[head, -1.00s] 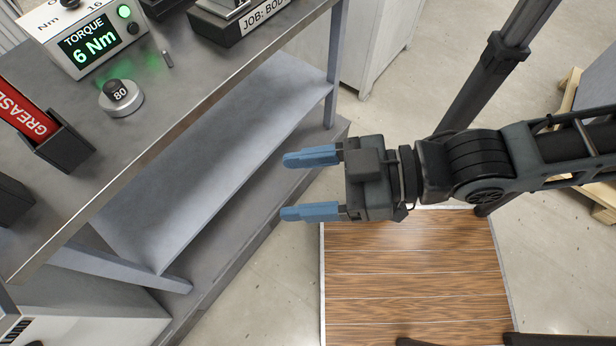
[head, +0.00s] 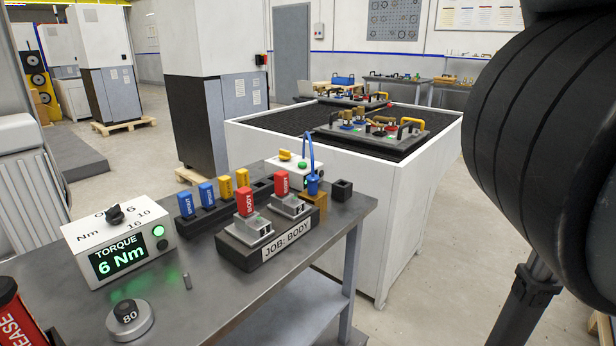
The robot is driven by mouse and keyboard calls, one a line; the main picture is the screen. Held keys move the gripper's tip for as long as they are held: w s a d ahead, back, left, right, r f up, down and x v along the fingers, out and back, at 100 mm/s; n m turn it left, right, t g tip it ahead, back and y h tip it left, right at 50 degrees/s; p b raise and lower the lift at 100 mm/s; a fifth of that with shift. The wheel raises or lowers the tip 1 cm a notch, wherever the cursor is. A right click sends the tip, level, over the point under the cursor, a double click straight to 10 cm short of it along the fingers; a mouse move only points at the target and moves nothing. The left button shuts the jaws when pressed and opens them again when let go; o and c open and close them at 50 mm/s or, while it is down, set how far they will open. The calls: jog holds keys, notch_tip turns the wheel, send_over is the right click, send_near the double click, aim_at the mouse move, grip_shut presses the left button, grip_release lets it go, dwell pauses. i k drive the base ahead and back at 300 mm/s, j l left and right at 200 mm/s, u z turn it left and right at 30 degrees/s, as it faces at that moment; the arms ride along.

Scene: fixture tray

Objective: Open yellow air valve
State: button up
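My gripper is out of view; only a large dark part of my arm fills the right edge.
A torque box (head: 122,240) reading 6 Nm and a round weight-like knob (head: 130,318) stand at the left. Red, blue and yellow blocks stand in black holders (head: 262,250). Behind is a white crate (head: 345,160) with fixture trays.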

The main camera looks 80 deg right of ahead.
aim_at(284, 155)
jog(key=z, duration=1.75)
